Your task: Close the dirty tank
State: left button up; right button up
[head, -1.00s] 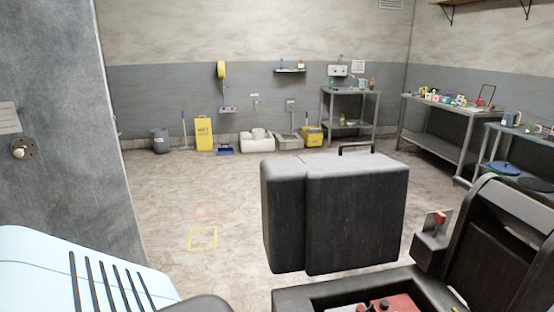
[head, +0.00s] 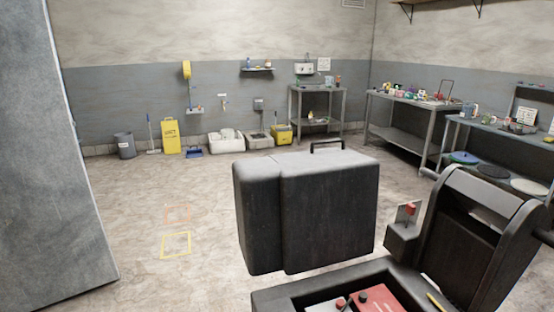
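A large black box-shaped part (head: 330,215) with a handle on top (head: 327,147) stands upright in the middle of the head view. It looks like the tank of a cleaning machine, but I cannot tell for sure that it is the dirty tank. In front of it is an open black compartment (head: 290,300) with red battery-like parts (head: 378,298) inside. A black frame (head: 470,230) with a red switch (head: 410,209) rises on the right. The joint between the box and the machine is hidden. Neither of my grippers is in view.
Metal tables (head: 405,145) with small items stand along the right side. A yellow wet-floor sign (head: 171,136), a grey bin (head: 125,146) and buckets (head: 283,135) line the back wall. A grey wall (head: 50,180) is at left. The floor (head: 140,215) left of the machine is clear.

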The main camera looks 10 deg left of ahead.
aim_at(297, 212)
jog(key=u, duration=1)
jog(key=i+j, duration=0.1)
jog(key=j, duration=0.2)
jog(key=i+j+u, duration=0.1)
jog(key=j, duration=0.25)
jog(key=i+j+u, duration=0.1)
jog(key=j, duration=0.2)
jog(key=i+j, duration=0.15)
jog(key=j, duration=0.15)
jog(key=i+j, duration=0.35)
jog(key=i, duration=0.15)
jog(key=i+j+u, duration=0.1)
jog(key=i+j, duration=0.25)
jog(key=i, duration=0.2)
jog(key=i+z, duration=0.35)
jog(key=i, duration=0.3)
jog(key=i+z, duration=0.3)
jog(key=i, duration=0.35)
jog(key=i+z, duration=0.35)
jog(key=i, duration=0.25)
jog(key=i+j+z, duration=0.1)
jog(key=i+z, duration=0.3)
jog(key=i, duration=0.25)
jog(key=i+z, duration=0.45)
jog(key=i+j+z, duration=0.3)
jog(key=i+z, duration=0.15)
jog(key=i, duration=0.2)
